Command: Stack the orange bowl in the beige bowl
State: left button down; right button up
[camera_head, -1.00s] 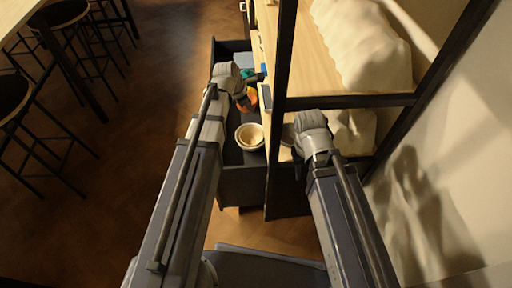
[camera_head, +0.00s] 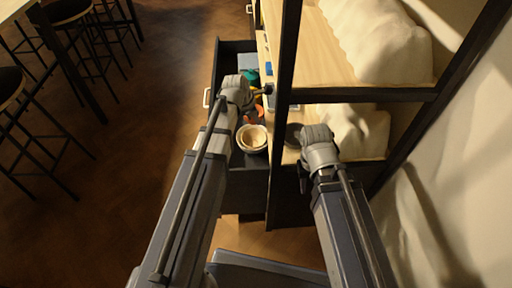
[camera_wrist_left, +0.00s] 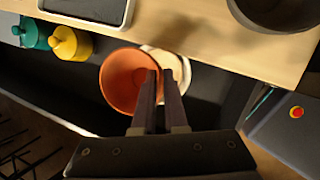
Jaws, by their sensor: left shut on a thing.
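The orange bowl (camera_wrist_left: 122,82) is in my left gripper (camera_wrist_left: 160,76), whose fingers are shut on its rim; the bowl looks tilted. In the head view the orange bowl (camera_head: 254,113) shows partly beside my left gripper (camera_head: 250,98), over the open drawer. In the left wrist view the beige bowl (camera_wrist_left: 183,70) is partly hidden behind the orange bowl and the fingers. My right gripper (camera_head: 303,168) is by the counter edge; its fingers are not clear.
The dark drawer (camera_head: 245,182) also holds a yellow container (camera_wrist_left: 72,44) and a teal one (camera_wrist_left: 35,33). A dark round dish (camera_wrist_left: 280,8) and a tray (camera_wrist_left: 88,8) are on the wooden counter (camera_wrist_left: 200,25). A black frame post (camera_head: 281,110) stands between my arms.

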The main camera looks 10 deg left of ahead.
pick_arm(q)
notch_tip(320, 180, down, 9)
jog(key=b, duration=0.7)
jog(key=shift+b, duration=0.35)
jog(key=shift+f, duration=0.15)
notch_tip(320, 180, down, 4)
jog(key=b, duration=0.4)
jog(key=shift+f+b, duration=0.2)
jog(key=shift+b, duration=0.1)
jog(key=shift+r, duration=0.1)
jog(key=c, duration=1)
grip_release()
jog(key=shift+o, duration=0.2)
jog(key=shift+s+r, duration=0.1)
